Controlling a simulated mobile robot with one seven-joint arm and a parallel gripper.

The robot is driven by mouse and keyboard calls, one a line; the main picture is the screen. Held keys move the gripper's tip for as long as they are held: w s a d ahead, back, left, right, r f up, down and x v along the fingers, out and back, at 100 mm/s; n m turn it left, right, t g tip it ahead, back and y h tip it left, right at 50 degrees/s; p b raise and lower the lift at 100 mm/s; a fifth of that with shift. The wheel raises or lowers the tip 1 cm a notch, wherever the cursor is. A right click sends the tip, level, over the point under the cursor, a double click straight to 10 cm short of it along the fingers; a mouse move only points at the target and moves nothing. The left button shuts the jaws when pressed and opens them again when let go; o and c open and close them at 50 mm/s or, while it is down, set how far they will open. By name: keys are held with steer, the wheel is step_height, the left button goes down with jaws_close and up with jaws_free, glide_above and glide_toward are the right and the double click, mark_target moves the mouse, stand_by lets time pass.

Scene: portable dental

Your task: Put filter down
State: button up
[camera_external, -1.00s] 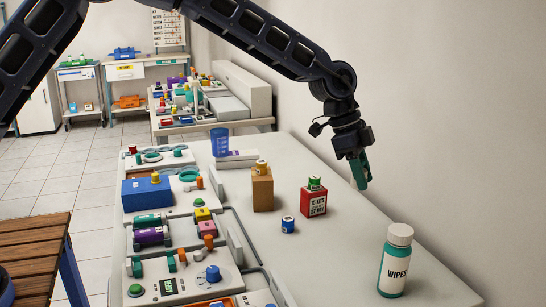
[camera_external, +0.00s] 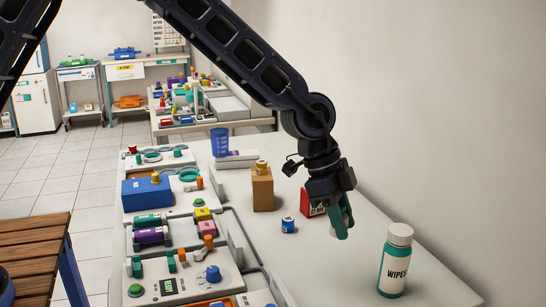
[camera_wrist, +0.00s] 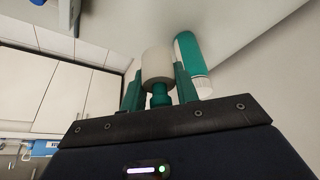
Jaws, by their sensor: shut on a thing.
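The filter (camera_wrist: 158,64) is a pale cylinder with a teal lower part, seen between the two teal fingers in the wrist view. My gripper (camera_wrist: 159,84) is shut on it. In the external view my gripper (camera_external: 342,222) points down over the right side of the table, in front of the red box. Only a small pale bit of the filter (camera_external: 332,230) shows there beside the fingers. I cannot tell whether the filter touches the tabletop.
The wipes bottle (camera_external: 396,262) stands to the right on the table (camera_external: 330,275). The red box (camera_external: 312,205) is partly hidden behind my gripper. A small blue jar (camera_external: 288,225) and a brown box (camera_external: 262,190) stand to the left. The tabletop before my gripper is clear.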

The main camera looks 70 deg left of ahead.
mark_target(341, 295)
step_height(341, 295, down, 15)
steer(key=shift+r, duration=0.1)
stand_by(0.5)
steer(key=o, duration=0.9)
steer(key=shift+o, duration=0.2)
